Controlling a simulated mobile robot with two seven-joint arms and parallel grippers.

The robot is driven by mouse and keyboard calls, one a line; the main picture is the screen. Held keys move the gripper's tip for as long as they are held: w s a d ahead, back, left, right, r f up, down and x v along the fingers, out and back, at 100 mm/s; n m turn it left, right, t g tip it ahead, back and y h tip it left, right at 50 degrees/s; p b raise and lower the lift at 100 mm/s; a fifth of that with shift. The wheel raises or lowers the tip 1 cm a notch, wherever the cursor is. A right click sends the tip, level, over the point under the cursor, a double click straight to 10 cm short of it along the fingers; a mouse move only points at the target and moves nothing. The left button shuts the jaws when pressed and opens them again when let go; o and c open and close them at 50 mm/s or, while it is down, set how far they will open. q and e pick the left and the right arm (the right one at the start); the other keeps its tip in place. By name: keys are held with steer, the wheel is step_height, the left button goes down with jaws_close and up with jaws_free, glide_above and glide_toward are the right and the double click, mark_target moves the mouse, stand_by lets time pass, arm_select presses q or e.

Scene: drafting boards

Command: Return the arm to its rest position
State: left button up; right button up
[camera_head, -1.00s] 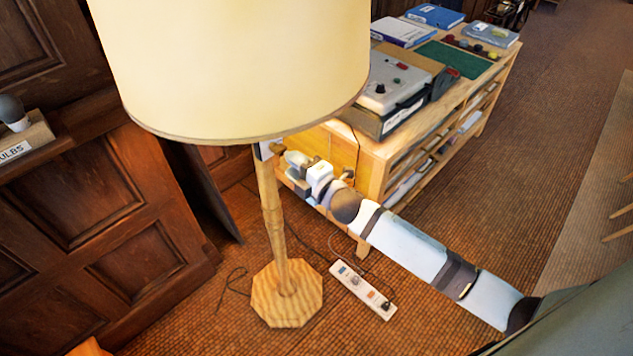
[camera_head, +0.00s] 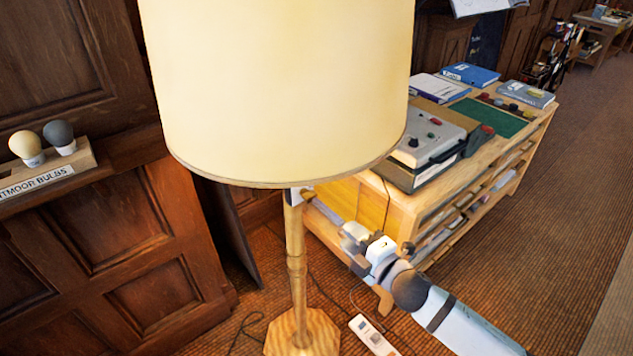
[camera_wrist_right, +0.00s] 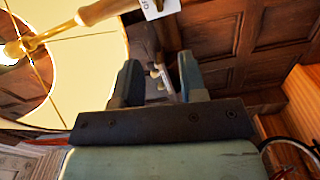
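My right arm comes in from the lower right in the head view. Its gripper (camera_head: 346,240) is to the right of the floor lamp's wooden pole (camera_head: 296,265), below the cream shade (camera_head: 280,90), and looks clear of the pole. In the right wrist view the two fingers of the right gripper (camera_wrist_right: 160,82) stand apart with nothing held between them. That view also shows the inside of the shade (camera_wrist_right: 85,75) and a lit bulb (camera_wrist_right: 12,50) at the left. My left arm and gripper are not seen.
A wooden cabinet (camera_head: 400,215) with a grey device (camera_head: 425,145) on it stands behind the gripper. A bulb rack (camera_head: 45,175) is on the left ledge. A power strip (camera_head: 372,335) lies on the floor by the lamp base (camera_head: 300,335). Open floor is at the right.

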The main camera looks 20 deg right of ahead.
steer(key=s+a+f+m+g+h+p, duration=0.1)
steer(key=s+a+f+m+g+p, duration=0.1)
steer(key=s+f+m, duration=0.4)
steer(key=s+a+f+m+g+h+p, duration=0.2)
steer(key=s+f+m, duration=0.5)
steer(key=s+m, duration=0.4)
steer(key=s+g+p, duration=0.1)
steer(key=s+g, duration=0.1)
steer(key=s, duration=0.1)
steer(key=shift+f+m+p, duration=0.3)
steer(key=shift+p, duration=0.05)
